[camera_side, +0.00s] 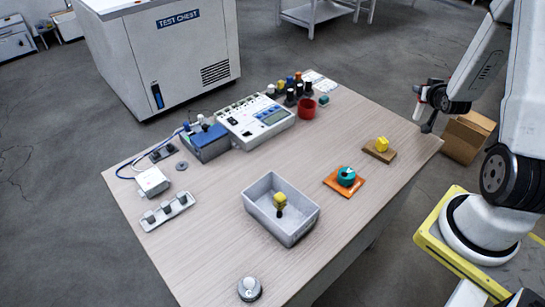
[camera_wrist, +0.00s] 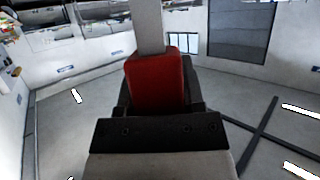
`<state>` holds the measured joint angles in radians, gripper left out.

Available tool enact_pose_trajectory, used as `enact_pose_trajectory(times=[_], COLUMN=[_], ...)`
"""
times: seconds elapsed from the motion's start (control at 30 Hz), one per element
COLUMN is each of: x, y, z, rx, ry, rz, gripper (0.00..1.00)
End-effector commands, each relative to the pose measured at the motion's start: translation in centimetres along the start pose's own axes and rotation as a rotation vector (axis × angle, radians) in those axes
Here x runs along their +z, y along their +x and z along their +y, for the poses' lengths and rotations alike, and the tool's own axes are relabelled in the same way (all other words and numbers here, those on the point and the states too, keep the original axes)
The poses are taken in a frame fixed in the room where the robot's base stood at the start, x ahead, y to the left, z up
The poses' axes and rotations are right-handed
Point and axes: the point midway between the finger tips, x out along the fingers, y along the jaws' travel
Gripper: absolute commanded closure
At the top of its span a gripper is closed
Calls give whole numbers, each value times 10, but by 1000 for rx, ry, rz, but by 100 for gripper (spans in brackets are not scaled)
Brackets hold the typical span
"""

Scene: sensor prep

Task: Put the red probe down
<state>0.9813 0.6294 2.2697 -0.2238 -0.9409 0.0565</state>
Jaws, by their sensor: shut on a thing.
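The red probe shows in the wrist view as a red block (camera_wrist: 155,84) with a grey shaft (camera_wrist: 149,25) running up out of the frame. My gripper (camera_wrist: 157,98) is shut on the red block, its dark fingers on either side. In the side view my gripper (camera_side: 428,108) is raised near the table's right corner. The probe is too small there to make out clearly. A grey bin (camera_side: 305,223) on the table holds a yellow-headed probe (camera_side: 280,201). A teal probe (camera_side: 346,176) sits on an orange plate (camera_side: 334,185). A yellow block (camera_side: 382,144) sits on a brown base (camera_side: 372,153).
A white meter (camera_side: 250,118), a blue box (camera_side: 205,142), a red cup (camera_side: 307,108) and several dark bottles (camera_side: 290,97) crowd the table's back. A grey strip (camera_side: 167,212) lies at left, a round grey piece (camera_side: 249,289) in front. The table (camera_side: 215,225) is bare between them.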

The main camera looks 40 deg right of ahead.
Motion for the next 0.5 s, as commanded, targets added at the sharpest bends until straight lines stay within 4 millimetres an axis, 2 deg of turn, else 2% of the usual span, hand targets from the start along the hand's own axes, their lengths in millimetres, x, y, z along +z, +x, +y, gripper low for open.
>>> enact_pose_trajectory(times=[0.2,0.5], x=[2,21], y=[35,71], z=[-2,-2], rx=[-1,-1], ry=[0,0], rz=[0,-2], gripper=[100,100])
